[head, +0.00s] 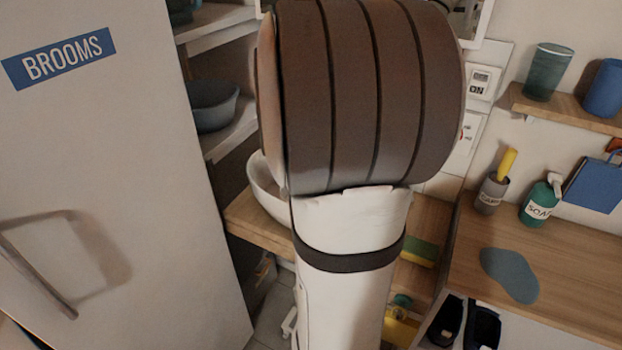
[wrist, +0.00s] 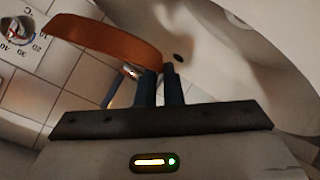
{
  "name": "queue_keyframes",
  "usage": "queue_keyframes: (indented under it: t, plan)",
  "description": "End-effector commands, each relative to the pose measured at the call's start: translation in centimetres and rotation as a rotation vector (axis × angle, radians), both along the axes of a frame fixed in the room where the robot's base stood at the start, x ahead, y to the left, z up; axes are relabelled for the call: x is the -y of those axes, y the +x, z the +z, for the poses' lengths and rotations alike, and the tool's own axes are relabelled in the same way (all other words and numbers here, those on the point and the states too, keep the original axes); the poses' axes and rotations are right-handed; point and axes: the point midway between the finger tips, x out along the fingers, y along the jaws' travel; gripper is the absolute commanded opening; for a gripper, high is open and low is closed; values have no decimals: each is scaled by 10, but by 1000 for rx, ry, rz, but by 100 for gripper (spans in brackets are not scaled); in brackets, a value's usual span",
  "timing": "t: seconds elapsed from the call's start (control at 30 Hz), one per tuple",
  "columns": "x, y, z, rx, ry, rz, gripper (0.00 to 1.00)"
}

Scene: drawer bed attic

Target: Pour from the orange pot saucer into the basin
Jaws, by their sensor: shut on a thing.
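The orange pot saucer (wrist: 105,38) shows in the wrist view, seen nearly edge-on and tilted. My gripper (wrist: 158,72) is shut on its rim near the right end. The white basin (wrist: 225,60) fills the upper right of the wrist view, with its dark drain hole close to my fingertips; the saucer's right end overlaps its edge in the picture. In the head view the basin (head: 264,190) stands on a wooden counter, mostly hidden behind my arm. My gripper and the saucer are hidden there. I cannot see what the saucer holds.
A cabinet door marked BROOMS (head: 100,180) stands at the left. A grey bowl (head: 213,105) is on a shelf behind. At the right, a wooden worktop (head: 560,285) carries a soap bottle (head: 540,203) and a brush holder (head: 491,193). A dial (wrist: 18,30) is on the tiled wall.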

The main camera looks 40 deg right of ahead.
Motion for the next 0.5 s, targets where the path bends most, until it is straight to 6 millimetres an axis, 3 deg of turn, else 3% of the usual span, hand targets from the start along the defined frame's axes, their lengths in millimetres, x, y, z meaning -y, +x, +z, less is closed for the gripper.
queue_keyframes:
  t: [0.5]
  plan:
    - [-2, 7, 6, -69, -28, -4, 0]
